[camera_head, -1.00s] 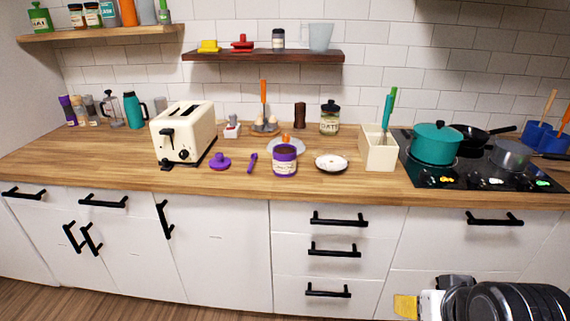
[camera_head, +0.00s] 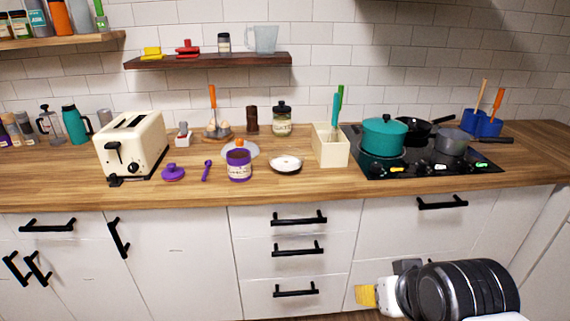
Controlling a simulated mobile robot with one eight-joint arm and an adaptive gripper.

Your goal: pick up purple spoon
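The purple spoon (camera_head: 206,170) lies on the wooden counter (camera_head: 60,178). It is between a purple lid (camera_head: 173,173) on its left and a purple-labelled jar (camera_head: 239,172) on its right, with a small gap on each side. Nothing covers it.
A cream toaster (camera_head: 132,147) stands left of the lid. A white bowl (camera_head: 286,164) and a cream utensil box (camera_head: 331,152) are right of the jar. A teal pot (camera_head: 385,137) sits on the hob.

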